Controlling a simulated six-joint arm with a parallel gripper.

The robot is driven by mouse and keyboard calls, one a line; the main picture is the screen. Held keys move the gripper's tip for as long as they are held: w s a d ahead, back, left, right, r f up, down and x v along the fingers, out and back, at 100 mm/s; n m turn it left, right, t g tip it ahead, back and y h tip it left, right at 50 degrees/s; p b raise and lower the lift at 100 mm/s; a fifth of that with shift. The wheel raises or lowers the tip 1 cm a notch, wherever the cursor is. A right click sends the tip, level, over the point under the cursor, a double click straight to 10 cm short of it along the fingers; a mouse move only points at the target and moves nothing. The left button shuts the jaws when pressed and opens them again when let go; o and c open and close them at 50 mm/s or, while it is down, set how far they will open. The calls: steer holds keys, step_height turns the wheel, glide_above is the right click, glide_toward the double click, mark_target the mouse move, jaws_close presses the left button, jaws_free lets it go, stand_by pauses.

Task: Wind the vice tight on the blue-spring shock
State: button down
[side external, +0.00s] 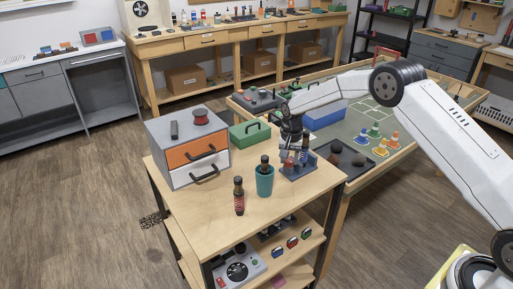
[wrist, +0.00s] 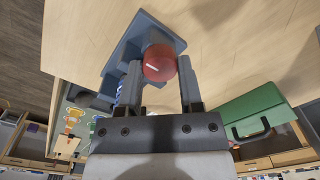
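The blue-grey vice (side external: 299,168) stands on the wooden cart top near its right edge. In the wrist view its base (wrist: 150,25) lies beyond my fingers. A round red knob with a white mark (wrist: 158,62) sits on the vice, between my two fingertips. My gripper (wrist: 160,72) has a finger on each side of the knob, very close to it; whether they press on it I cannot tell. In the side view my gripper (side external: 293,148) points down over the vice. A blue coil spring (wrist: 120,92) shows partly, left of my fingers; the rest of the shock is hidden.
A green case (side external: 249,134) and an orange-and-white drawer box (side external: 190,150) are behind. A table with small cones (side external: 381,149) adjoins.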

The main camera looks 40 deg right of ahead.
steer(key=shift+m, duration=1.5)
steer(key=shift+m, duration=1.5)
steer(key=shift+m, duration=1.5)
